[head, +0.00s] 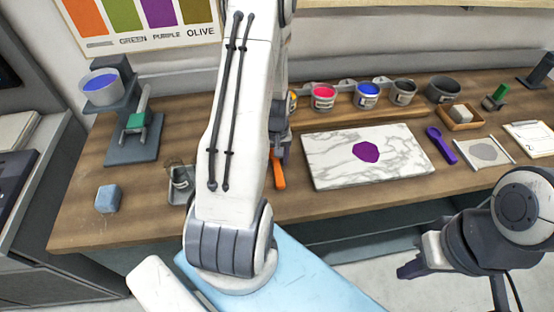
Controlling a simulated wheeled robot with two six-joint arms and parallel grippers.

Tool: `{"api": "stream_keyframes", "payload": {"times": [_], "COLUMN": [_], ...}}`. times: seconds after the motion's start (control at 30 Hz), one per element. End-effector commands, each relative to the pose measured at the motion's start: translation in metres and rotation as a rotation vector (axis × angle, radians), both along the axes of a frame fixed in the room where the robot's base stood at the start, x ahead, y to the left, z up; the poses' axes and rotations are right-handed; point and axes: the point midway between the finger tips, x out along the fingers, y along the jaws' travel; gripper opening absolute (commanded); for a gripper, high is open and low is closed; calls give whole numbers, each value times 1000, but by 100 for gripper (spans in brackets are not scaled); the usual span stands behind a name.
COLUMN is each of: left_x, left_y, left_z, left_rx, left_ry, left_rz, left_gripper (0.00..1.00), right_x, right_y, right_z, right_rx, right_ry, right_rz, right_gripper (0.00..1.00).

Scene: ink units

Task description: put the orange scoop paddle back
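The orange scoop paddle (278,172) shows as a short orange piece just left of the marble slab (320,177). The rest of it is hidden behind my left arm. My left gripper (284,152) is at the upper end of this orange piece, mostly hidden by its own arm. I cannot tell whether its fingers are closed on the paddle or whether the paddle touches the bench. My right gripper (408,270) is in front of the bench, low at the right, away from the paddle. Its finger gap is not clear.
A row of ink cups, including red (323,97) and blue (367,96), stands behind the slab. A purple blot (366,151) is on the slab; a purple paddle (440,146) lies right of it. A blue block (107,198) and small metal tray (176,198) are left.

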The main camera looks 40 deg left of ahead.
Motion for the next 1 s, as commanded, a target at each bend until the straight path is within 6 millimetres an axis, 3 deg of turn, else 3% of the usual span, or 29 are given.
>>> {"api": "stream_keyframes", "payload": {"times": [0.27,0.7,1.0], "left_x": [1,0,-1], "left_y": [0,0,-1], "left_z": [13,98,121], "left_rx": [2,3,0], "left_ry": [-3,-5,0], "left_rz": [0,0,0], "left_gripper": [58,58,58], "right_x": [0,0,0], "right_y": [0,0,0], "right_z": [-3,-18,-20], "right_rx": [0,0,0], "right_ry": [0,0,0], "right_rz": [0,1,1], "right_gripper": [0,0,0]}}
